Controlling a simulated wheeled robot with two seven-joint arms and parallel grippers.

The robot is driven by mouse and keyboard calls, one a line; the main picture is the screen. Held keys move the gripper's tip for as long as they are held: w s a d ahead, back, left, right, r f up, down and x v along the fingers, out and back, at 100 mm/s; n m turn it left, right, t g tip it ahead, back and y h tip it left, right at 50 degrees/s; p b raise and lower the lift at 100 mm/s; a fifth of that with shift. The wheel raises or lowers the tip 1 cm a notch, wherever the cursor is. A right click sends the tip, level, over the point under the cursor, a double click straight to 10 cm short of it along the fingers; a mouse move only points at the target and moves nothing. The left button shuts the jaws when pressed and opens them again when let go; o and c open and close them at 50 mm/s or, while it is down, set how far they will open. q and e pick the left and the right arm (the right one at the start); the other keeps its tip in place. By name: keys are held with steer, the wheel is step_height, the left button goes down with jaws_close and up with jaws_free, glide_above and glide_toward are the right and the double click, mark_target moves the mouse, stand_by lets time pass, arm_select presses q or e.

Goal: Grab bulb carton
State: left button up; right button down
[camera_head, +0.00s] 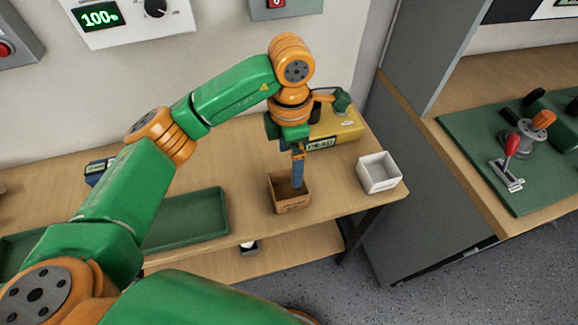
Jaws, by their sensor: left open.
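The bulb carton appears to be the small open brown box (291,205) on the wooden table, near its front edge. Its printed front is too small to read. My left gripper (298,186) points down over the carton, with its blue fingers at or just inside the open top. The jaws are open. I cannot tell whether a finger touches the carton wall. The inside of the carton is partly hidden by the fingers. My right gripper is not in view.
A white open box (379,173) stands right of the carton. A yellow device (338,130) sits behind it. A green tray (185,221) lies to the left. A grey partition (415,70) separates a second bench with a green mat (470,135).

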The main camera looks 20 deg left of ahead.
mark_target(288, 196)
arm_select(q)
steer(key=s+f, duration=0.1)
steer(key=s+f+p, duration=0.2)
steer(key=shift+d+f, duration=0.1)
steer(key=shift+d, duration=0.2)
step_height(288, 196, down, 3)
steer(key=shift+w+a+r, duration=0.1)
steer(key=shift+w+a, duration=0.05)
steer(key=shift+w, duration=0.45)
steer(key=shift+c, duration=1.3)
steer(key=shift+s+r, duration=0.1)
steer(key=shift+s, duration=0.3)
steer(key=c, duration=0.7)
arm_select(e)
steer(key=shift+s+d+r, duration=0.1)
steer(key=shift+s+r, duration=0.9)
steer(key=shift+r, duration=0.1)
arm_select(q)
steer(key=shift+w, duration=0.15)
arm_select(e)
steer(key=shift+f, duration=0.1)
